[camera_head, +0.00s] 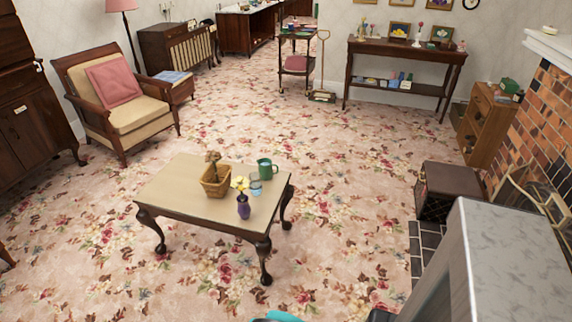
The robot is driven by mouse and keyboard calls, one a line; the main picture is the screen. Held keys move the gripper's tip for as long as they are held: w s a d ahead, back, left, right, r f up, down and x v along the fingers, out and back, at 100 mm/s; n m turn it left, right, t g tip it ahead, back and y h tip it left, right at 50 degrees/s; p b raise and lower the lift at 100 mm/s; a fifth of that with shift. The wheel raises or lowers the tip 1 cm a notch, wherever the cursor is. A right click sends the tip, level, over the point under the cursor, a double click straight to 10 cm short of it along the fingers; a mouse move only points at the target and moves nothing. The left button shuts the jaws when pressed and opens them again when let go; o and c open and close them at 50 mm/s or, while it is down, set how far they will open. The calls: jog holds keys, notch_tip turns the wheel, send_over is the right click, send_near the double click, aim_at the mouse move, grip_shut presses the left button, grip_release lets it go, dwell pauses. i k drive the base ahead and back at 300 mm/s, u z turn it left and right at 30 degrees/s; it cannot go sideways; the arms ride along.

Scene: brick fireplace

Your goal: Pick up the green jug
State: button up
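The green jug (265,169) stands upright on the low coffee table (185,177) in the middle of the room, near the table's right back edge. Its handle points right. A small clear glass (256,188) stands close in front of it. A purple vase (244,207) with a yellow flower is nearer the front edge. A wicker basket (214,187) with a brown item in it stands to the jug's left. My gripper is not in view.
Patterned carpet (335,195) is clear around the table. An armchair (118,104) stands at the back left and a dark cabinet (36,124) at the left edge. A dark box (448,187) and the brick fireplace (538,112) are at the right. A side table (404,52) stands along the back wall.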

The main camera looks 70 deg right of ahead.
aim_at(266, 163)
jog(key=z, duration=0.95)
jog(key=k, duration=0.7)
jog(key=z, duration=0.75)
jog(key=k, duration=0.75)
jog(key=u, duration=0.15)
jog(key=i, duration=0.6)
jog(key=u, duration=0.65)
jog(key=i, duration=1.55)
